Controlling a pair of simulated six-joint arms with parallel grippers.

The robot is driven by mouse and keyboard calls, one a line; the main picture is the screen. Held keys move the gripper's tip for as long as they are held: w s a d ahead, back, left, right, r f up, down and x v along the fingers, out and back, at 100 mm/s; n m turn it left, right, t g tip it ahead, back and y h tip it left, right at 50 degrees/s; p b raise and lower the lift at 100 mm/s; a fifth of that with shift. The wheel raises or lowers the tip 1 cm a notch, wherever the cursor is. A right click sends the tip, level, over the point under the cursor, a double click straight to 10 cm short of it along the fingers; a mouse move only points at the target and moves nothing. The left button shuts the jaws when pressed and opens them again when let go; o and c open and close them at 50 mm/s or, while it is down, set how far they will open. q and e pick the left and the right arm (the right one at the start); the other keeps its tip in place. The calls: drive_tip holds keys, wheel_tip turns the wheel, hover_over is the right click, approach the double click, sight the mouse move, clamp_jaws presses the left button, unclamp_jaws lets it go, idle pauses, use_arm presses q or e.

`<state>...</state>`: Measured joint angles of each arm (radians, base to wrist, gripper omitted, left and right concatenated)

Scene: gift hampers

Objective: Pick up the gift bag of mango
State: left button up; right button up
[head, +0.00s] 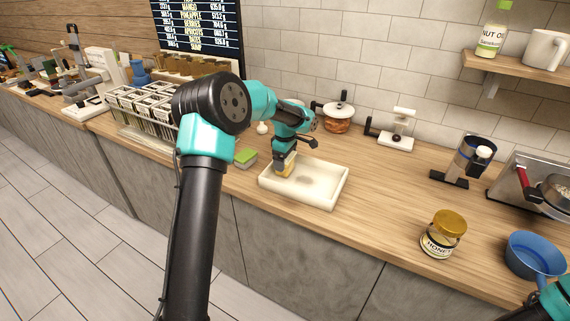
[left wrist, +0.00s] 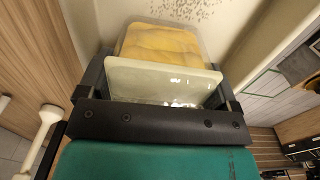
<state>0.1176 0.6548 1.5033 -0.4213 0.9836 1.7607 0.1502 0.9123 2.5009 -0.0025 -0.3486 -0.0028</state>
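The mango bag, a clear pack with yellow contents (head: 284,173), is under my left gripper at the left part of a white tray (head: 322,204). In the left wrist view the mango bag (left wrist: 160,43) shows yellow slices and a pale, shiny panel (left wrist: 160,82) towards the palm. My left gripper (head: 285,165) points down over the tray, and its dark fingers (left wrist: 160,75) stand on either side of the bag. Whether they press on it I cannot tell.
A green-topped box (head: 246,157) sits left of the tray. A honey jar (head: 442,236) and a blue pan (head: 536,252) stand to the right. A rack of compartments (head: 143,103) is behind my left arm. The counter between tray and honey jar is clear.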

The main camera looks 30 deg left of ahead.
use_arm(q)
drive_tip(key=c, duration=0.5)
drive_tip(key=shift+o, duration=0.2)
wheel_tip(320, 180, up, 10)
idle(0.4)
